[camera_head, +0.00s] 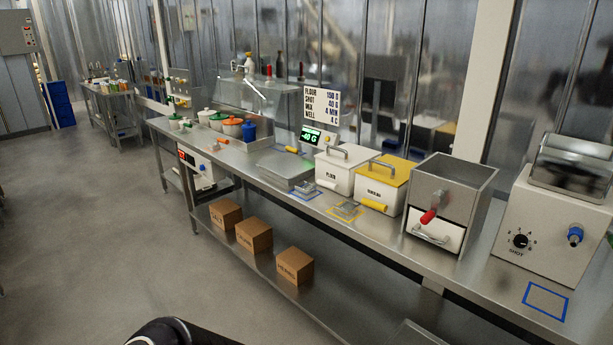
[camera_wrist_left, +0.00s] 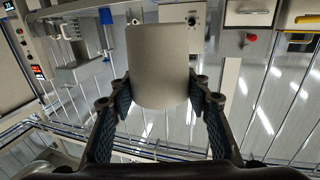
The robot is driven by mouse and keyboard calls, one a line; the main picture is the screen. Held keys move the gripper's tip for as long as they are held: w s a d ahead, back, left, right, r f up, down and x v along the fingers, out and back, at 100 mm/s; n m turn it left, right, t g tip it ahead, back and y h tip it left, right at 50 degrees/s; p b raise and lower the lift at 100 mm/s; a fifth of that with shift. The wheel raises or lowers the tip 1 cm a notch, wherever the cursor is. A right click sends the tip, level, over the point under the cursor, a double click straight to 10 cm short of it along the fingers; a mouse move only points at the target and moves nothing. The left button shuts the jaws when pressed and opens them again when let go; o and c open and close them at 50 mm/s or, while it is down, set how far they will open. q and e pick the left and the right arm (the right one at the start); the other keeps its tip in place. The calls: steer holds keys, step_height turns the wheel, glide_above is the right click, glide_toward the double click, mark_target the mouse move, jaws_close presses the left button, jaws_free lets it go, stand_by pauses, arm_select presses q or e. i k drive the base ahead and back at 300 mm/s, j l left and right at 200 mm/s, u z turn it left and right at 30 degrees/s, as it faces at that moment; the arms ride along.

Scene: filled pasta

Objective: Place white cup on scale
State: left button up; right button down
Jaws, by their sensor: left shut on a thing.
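The white cup (camera_wrist_left: 158,62) shows large in the left wrist view, its smooth side toward the camera. My left gripper (camera_wrist_left: 160,92) is shut on it, with one dark padded finger on each side. In the head view the scale (camera_head: 288,168) has a flat metal plate on the long steel table, and no cup stands on it. A green display (camera_head: 311,136) behind it reads -40 G. The cup and left gripper do not show in the head view. My right gripper is in neither view.
On the table (camera_head: 430,262), right of the scale, stand a white bin (camera_head: 335,172), a yellow-lidded bin (camera_head: 381,188) and a steel box with a red handle (camera_head: 450,200). Cardboard boxes (camera_head: 254,236) sit on the lower shelf.

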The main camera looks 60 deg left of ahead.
mark_target(289, 163)
steer(key=k+j, duration=0.1)
steer(key=j, duration=2.05)
steer(key=k+j, duration=0.15)
steer(key=j, duration=2)
steer(key=k+j, duration=0.15)
steer(key=j, duration=0.95)
